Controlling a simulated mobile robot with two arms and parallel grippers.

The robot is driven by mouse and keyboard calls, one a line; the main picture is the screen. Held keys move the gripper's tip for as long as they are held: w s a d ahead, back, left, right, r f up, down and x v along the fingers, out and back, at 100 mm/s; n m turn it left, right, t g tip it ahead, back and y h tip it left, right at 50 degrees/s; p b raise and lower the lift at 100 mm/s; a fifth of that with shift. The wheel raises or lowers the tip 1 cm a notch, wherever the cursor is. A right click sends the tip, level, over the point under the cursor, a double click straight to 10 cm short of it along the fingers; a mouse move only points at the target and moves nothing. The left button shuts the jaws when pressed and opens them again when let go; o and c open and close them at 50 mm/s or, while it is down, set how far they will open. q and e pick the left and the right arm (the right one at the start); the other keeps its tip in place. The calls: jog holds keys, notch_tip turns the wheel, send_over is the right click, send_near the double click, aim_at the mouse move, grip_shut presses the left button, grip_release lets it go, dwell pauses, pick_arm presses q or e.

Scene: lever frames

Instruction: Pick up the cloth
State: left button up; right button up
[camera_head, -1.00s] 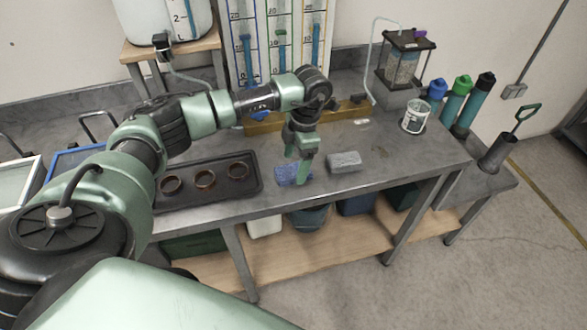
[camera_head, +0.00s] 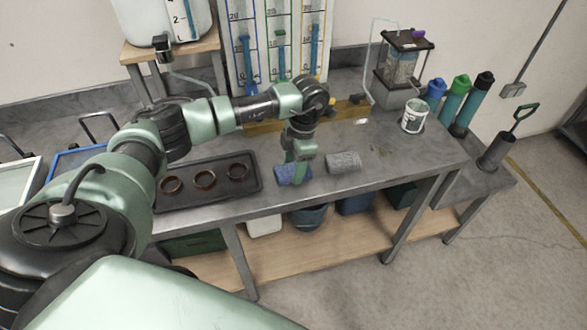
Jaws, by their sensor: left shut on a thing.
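A blue cloth (camera_head: 285,175) is at the front of the grey metal bench, right of the dark tray. My left gripper (camera_head: 300,176) reaches down over it from above and is shut on the blue cloth at its right part. The fingertips are partly hidden, and I cannot tell whether the cloth touches the bench. A grey cloth (camera_head: 344,161), folded or rolled, lies on the bench just right of the gripper and apart from it. My right gripper is not in view.
The dark tray (camera_head: 253,200) with three brown rings (camera_head: 205,180) lies left of the blue cloth. A white can (camera_head: 414,116) stands at the right, near several coloured bottles (camera_head: 455,99). Tall gauge columns (camera_head: 280,45) stand behind.

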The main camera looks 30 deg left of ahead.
pick_arm(q)
notch_tip(320, 180, up, 15)
jog(key=b, duration=0.4)
notch_tip(320, 180, up, 5)
jog(key=p, duration=0.1)
send_over(293, 169)
jog(key=shift+f, duration=0.1)
